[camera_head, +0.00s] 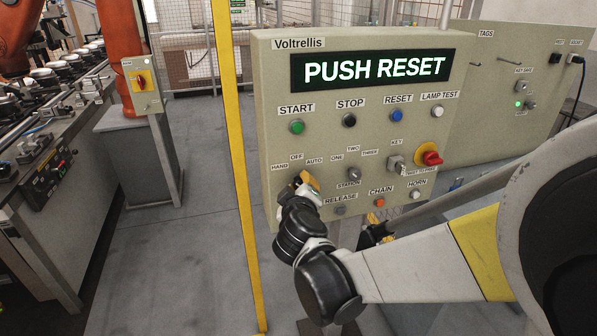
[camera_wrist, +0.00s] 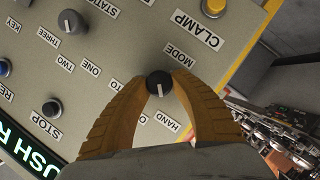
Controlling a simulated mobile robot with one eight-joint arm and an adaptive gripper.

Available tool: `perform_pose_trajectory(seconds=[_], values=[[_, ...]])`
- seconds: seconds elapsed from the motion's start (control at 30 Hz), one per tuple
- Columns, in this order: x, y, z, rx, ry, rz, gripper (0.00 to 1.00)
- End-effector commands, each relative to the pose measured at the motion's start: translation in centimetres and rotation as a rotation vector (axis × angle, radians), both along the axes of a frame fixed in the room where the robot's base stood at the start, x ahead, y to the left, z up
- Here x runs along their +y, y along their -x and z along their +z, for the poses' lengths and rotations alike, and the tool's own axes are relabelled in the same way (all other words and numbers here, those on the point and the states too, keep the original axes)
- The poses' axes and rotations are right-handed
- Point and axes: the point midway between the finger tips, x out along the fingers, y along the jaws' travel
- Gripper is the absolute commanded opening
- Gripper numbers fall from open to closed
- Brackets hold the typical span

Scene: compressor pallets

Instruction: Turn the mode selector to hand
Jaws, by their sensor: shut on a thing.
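The mode selector (camera_wrist: 160,85) is a small black round knob with a white pointer line. It sits between the MODE label (camera_wrist: 183,54) and the HAND label (camera_wrist: 167,121) in the wrist view. Its line points down in that picture, toward the HAND and OFF side; the exact setting is hard to tell. My gripper (camera_wrist: 161,80) has its two orange-brown fingers shut on the knob, one on each side. In the head view my gripper (camera_head: 307,182) is at the panel's lower left, below HAND, OFF and AUTO, and hides the knob.
The Voltrellis panel (camera_head: 270,85) display (camera_head: 374,69) reads PUSH RESET. The station selector (camera_head: 354,173) is right of my gripper, with a red-and-yellow switch (camera_head: 428,155) farther right. A yellow post (camera_head: 237,160) stands left. A yellow button (camera_wrist: 213,7) is near CLAMP.

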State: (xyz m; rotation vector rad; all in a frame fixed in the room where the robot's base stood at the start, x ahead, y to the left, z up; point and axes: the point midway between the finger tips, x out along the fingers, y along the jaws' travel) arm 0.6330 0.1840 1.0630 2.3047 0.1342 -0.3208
Motion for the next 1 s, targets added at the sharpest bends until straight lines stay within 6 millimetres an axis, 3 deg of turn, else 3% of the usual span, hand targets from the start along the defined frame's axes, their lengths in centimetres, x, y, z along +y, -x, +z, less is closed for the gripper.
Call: perform_pose_trajectory(seconds=[0.37,0.4,0.47,0.5,0.83,1.0], values=[[0.0,0.0,0.0,-0.001,0.006,0.0,0.0],[0.0,0.0,0.0,-0.001,0.006,0.0,0.3],[0.0,0.0,0.0,-0.001,0.006,0.0,0.49],[0.0,0.0,0.0,-0.001,0.006,0.0,0.51],[0.0,0.3,0.1,-0.001,0.006,0.002,0.51],[0.1,2.7,0.8,-0.002,0.006,0.002,0.51]])
